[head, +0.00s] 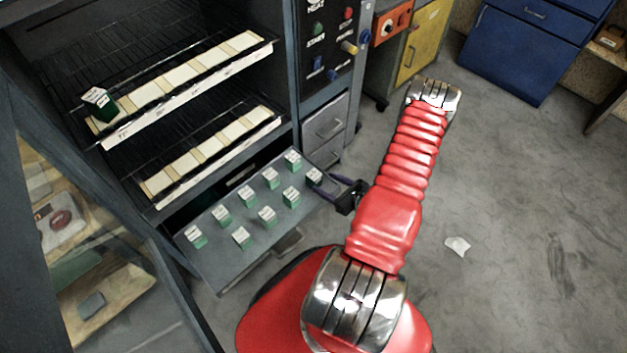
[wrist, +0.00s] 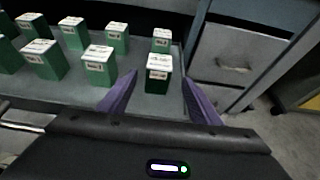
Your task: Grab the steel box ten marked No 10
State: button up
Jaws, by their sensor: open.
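Several small green boxes with white labelled tops stand on a pulled-out grey tray (head: 215,270) in the head view. The numbers are too small to read, so I cannot tell which box is No 10. My gripper (head: 333,182) is at the tray's right end, beside the end box (head: 314,175) of the near row. In the wrist view my gripper (wrist: 160,77) is open, its purple fingers on either side of that box (wrist: 158,75). The box stands upright on the tray, with gaps to both fingers. Another box (wrist: 162,40) stands behind it.
A neighbouring box (wrist: 98,65) stands left of the left finger. One more green box (head: 98,103) sits on the upper rack, above the lower shelf (head: 210,155). A grey drawer unit (head: 325,125) is right of the tray. Open floor (head: 510,200) lies to the right.

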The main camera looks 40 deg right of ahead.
aim_at(318, 179)
jog(key=shift+x, duration=1)
jog(key=shift+x, duration=2.6)
jog(key=shift+a+r, duration=0.1)
jog(key=shift+a, duration=0.05)
jog(key=shift+c, duration=0.6)
jog(key=c, duration=1.2)
